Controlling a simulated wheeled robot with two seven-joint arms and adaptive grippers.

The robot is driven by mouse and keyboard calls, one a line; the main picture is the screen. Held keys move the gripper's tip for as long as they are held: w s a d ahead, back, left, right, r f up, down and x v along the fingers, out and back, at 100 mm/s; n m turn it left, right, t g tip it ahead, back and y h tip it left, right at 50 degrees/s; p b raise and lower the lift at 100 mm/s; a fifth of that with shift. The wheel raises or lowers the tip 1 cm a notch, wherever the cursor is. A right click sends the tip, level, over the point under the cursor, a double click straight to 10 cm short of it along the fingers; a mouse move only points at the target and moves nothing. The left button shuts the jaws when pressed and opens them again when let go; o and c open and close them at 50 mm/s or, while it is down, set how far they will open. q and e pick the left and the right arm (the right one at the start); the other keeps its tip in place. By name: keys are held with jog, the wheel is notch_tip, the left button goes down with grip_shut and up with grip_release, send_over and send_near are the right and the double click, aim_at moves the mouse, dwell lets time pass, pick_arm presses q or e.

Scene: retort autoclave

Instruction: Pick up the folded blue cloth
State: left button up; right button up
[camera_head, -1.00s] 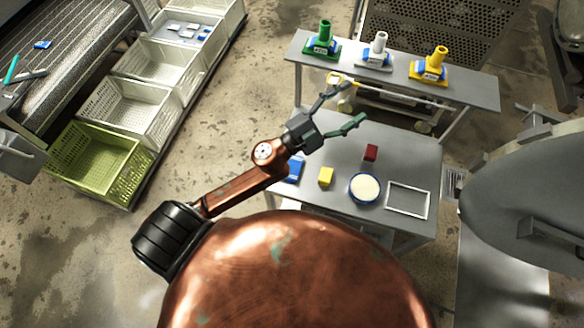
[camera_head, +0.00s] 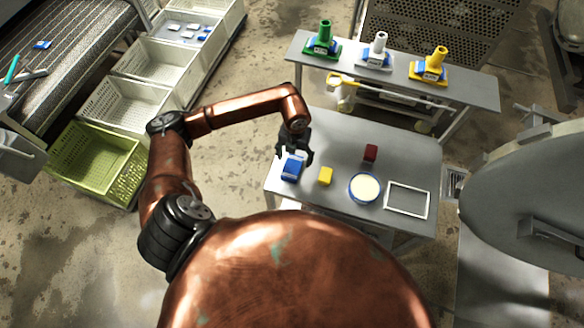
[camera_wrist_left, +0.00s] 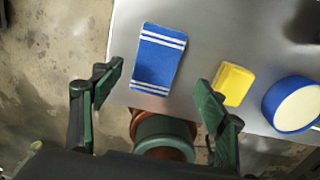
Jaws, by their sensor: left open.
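The folded blue cloth (camera_head: 292,166) lies flat near the left edge of the grey table. It is blue with white stripes near its two ends, as the left wrist view (camera_wrist_left: 158,60) shows. My left gripper (camera_head: 294,155) points down above the cloth. In the left wrist view its two green fingers (camera_wrist_left: 158,80) are wide apart, one on each side of the cloth, with nothing between them touching it. The gripper is open and empty. My right gripper is not in view.
A yellow block (camera_head: 326,176) lies just right of the cloth, close to one finger in the wrist view. A dark red block (camera_head: 371,152), a round blue-rimmed tub (camera_head: 364,188) and a white frame (camera_head: 430,202) are further right. A shelf (camera_head: 470,92) stands behind.

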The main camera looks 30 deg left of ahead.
aim_at(292, 167)
pick_arm(q)
notch_tip(292, 167, down, 2)
jog(key=shift+s+f, duration=0.1)
jog(key=shift+f, duration=0.1)
jog(key=f, duration=0.2)
jog(key=f+p, duration=0.1)
jog(key=shift+s+a+f, duration=0.15)
jog(key=shift+a+f, duration=0.1)
jog(key=shift+a, duration=0.05)
jog(key=shift+f, duration=0.4)
jog(key=shift+c, duration=0.2)
jog(key=c, duration=1.1)
jog(key=shift+r, duration=0.1)
